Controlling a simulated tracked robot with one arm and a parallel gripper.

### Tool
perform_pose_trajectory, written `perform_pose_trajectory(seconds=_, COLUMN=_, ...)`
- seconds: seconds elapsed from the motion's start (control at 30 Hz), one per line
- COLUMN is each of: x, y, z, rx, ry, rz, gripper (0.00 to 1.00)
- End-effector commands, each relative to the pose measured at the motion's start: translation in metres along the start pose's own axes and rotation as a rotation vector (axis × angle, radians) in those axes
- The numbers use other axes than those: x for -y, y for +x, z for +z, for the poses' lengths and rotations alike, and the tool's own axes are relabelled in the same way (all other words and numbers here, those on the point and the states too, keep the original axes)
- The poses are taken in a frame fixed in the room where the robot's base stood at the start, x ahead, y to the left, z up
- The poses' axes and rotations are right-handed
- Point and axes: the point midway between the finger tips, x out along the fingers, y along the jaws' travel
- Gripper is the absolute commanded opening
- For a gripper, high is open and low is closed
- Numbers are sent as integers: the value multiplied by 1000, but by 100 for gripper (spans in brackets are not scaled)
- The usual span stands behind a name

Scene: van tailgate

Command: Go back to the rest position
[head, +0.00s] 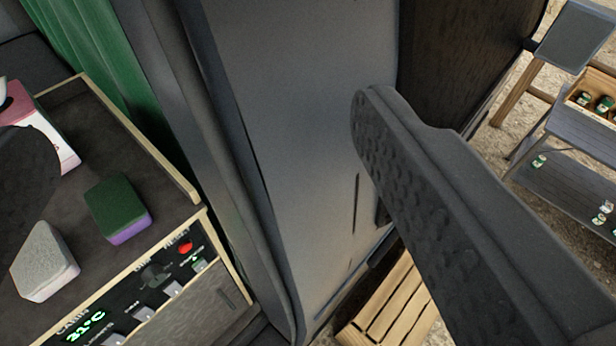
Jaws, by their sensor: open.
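My gripper (205,135) is open and empty. Its right finger, dark with a dimpled inner face, reaches in large from the lower right. A dark rounded shape at the left edge appears to be the other finger, mostly cut off by the frame. Between them I see the grey van body panel (300,130), with the dark counter to its left. Nothing is held. No marker of a rest position shows.
A green and purple sponge (117,208), a grey-topped white block (45,262) and a pink and white box (58,135) are on the rimmed counter (160,160). Below is a control panel (150,290) reading 31°C. Slatted wood (390,305) and shelves with jars (570,190) stand outside.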

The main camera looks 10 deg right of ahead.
Motion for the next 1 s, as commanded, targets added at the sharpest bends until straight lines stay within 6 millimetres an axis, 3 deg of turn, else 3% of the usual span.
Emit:
perform_pose_trajectory(seconds=0.27, x=0, y=1, z=2, rx=0, ry=0, rz=-1, gripper=80)
perform_pose_trajectory(seconds=0.47, x=1, y=5, z=20, rx=0, ry=0, rz=-1, gripper=80)
perform_pose_trajectory(seconds=1.0, x=1, y=30, z=129, rx=1, ry=-1, rz=-1, gripper=80)
